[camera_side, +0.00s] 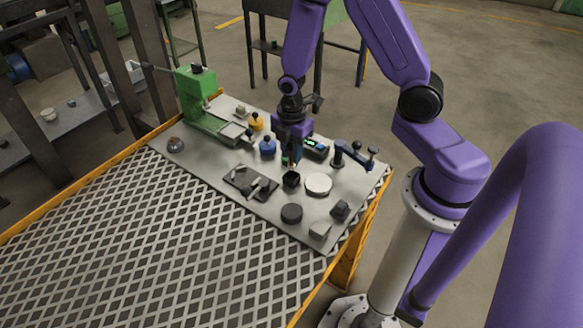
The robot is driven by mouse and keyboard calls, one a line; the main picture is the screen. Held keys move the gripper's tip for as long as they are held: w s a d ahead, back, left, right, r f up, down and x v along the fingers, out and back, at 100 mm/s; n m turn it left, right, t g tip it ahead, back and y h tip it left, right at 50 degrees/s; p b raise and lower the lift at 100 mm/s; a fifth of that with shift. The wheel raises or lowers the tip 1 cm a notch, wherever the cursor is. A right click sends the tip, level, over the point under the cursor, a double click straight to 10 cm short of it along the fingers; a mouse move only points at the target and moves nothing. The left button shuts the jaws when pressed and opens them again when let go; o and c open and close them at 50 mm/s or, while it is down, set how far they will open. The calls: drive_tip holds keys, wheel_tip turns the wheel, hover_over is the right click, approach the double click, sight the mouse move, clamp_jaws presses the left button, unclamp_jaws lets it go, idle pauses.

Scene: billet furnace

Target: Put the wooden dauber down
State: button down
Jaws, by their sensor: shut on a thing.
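My gripper (291,160) points down over the middle of the grey work plate. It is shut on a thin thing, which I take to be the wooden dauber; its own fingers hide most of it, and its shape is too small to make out. A small black square cup (291,179) stands directly below the fingertips; I cannot tell whether the dauber's lower end is inside it. A dark tray (238,179) with small tools on it lies to the left of the cup.
A white disc (318,184), a black disc (291,212), dark blocks (340,209) and a pale block (319,231) lie in front and right. Blue (267,147) and yellow (256,122) pots, a green press (197,92), a display device (315,146) and a lever clamp (352,156) stand around.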

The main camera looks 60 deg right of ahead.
sight(292, 164)
drive_tip(key=shift+f, duration=2.5)
drive_tip(key=shift+f, duration=0.1)
drive_tip(key=c, duration=0.9)
unclamp_jaws()
wheel_tip(292, 164, up, 11)
drive_tip(key=shift+r, duration=0.1)
drive_tip(key=shift+a+r, duration=0.1)
drive_tip(key=shift+r, duration=0.5)
drive_tip(key=s+a+r+m, duration=0.1)
drive_tip(key=s+a+r, duration=0.1)
drive_tip(key=s, duration=0.4)
drive_tip(key=s+a+r+m, duration=0.2)
drive_tip(key=s+r, duration=0.3)
drive_tip(key=s, duration=0.2)
drive_tip(key=s+a+r+m, duration=0.2)
drive_tip(key=s+r, duration=0.1)
drive_tip(key=s, duration=0.4)
drive_tip(key=shift+s+r, duration=0.25)
drive_tip(key=shift+r, duration=0.1)
